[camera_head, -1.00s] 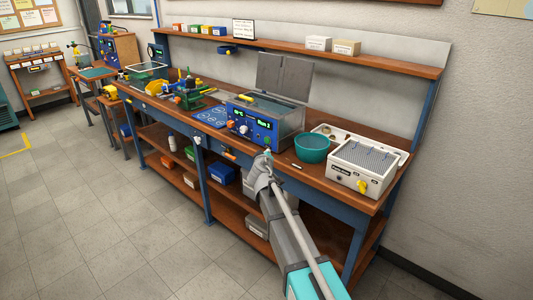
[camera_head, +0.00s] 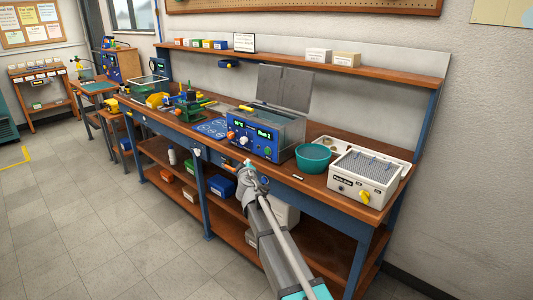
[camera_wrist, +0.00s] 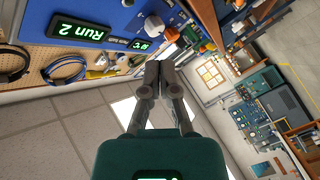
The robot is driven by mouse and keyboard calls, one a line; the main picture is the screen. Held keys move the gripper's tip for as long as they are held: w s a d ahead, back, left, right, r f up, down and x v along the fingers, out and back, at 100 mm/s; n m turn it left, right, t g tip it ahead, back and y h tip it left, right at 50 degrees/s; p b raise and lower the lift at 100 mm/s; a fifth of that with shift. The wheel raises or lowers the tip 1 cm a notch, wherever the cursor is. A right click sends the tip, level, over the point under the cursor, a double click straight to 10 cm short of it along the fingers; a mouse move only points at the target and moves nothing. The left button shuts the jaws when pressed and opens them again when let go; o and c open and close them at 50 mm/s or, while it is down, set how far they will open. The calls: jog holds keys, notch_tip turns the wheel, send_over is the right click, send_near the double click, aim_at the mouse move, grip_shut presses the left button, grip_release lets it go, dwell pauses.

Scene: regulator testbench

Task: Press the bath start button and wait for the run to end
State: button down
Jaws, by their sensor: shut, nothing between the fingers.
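The bath (camera_head: 280,146) stands on the bench with its grey lid (camera_head: 285,87) raised. Its blue front panel (camera_head: 250,137) has two lit green displays; one reads "Run 2". In the wrist view the blue panel (camera_wrist: 110,12) is upside down at the upper left, with the "Run 2" display (camera_wrist: 75,29) and a smaller °C display (camera_wrist: 142,44). A red control (camera_wrist: 171,35) shows near the panel's edge; I cannot tell if it is the start button. My gripper (camera_head: 248,163) is shut and empty, in front of and below the panel, apparently apart from it. Its closed fingertips (camera_wrist: 158,68) also show in the wrist view.
A teal bowl (camera_head: 313,158) sits right of the bath, and a white perforated-top unit (camera_head: 362,180) with a yellow knob is farther right. A blue mat (camera_head: 209,128) and a green fixture (camera_head: 188,105) lie left of the bath. The floor in front is clear.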

aim_at(265, 150)
jog(key=w+d, duration=0.1)
jog(key=w, duration=0.1)
jog(key=w+d, duration=0.4)
jog(key=shift+w, duration=0.25)
jog(key=shift+w+d, duration=0.45)
jog(key=shift+w, duration=0.05)
dwell(2.3)
jog(key=shift+w+d+r, duration=0.2)
jog(key=shift+w+d, duration=0.1)
jog(key=shift+w, duration=0.2)
dwell(0.6)
jog(key=shift+w+r, duration=0.1)
jog(key=shift+w, duration=0.05)
dwell(0.6)
jog(key=shift+s+a+f, duration=0.35)
jog(key=shift+s, duration=0.25)
jog(key=shift+s+f, duration=0.1)
